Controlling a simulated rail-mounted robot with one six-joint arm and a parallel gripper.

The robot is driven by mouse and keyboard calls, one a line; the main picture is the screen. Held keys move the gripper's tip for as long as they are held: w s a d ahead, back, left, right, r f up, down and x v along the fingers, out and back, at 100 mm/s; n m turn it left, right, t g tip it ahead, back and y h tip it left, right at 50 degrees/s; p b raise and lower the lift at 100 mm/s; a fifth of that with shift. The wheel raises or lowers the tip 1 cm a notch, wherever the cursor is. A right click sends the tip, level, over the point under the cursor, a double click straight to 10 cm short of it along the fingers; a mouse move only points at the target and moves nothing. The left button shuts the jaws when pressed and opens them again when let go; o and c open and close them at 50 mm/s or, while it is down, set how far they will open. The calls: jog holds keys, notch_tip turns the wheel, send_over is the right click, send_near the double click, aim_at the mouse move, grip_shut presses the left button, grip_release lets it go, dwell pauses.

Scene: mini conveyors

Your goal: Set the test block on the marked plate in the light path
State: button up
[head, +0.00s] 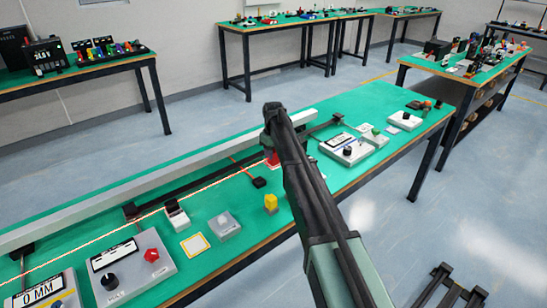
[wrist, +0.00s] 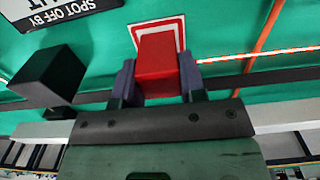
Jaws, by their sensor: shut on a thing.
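The red test block (wrist: 157,64) is between the two fingers of my gripper (wrist: 158,84), which is shut on it. In the wrist view it overlaps a white plate with a red border (wrist: 179,25); I cannot tell whether it touches the plate. A bright dashed light line (wrist: 265,54) reaches the block's right side at plate level. In the head view only a bit of red (head: 271,158) shows beside my arm, and my arm hides most of the gripper and plate.
A black block (wrist: 47,75) and a labelled panel stand left of the gripper in the wrist view. A long grey rail (head: 150,185) runs behind.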

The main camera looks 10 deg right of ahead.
aim_at(274, 150)
jog(key=shift+f+b, duration=0.25)
jog(key=shift+b, duration=0.05)
jog(key=o, duration=1)
jog(key=shift+r, duration=0.1)
notch_tip(274, 150, up, 13)
jog(key=p, duration=1.3)
jog(key=s+m, duration=0.2)
jog(key=s, duration=1.1)
jog(key=s+m, duration=0.1)
jog(key=s, duration=1.3)
jog(key=s+m, duration=0.2)
jog(key=s, duration=1.2)
jog(key=shift+s+f+m, duration=0.2)
jog(key=shift+f+m, duration=0.1)
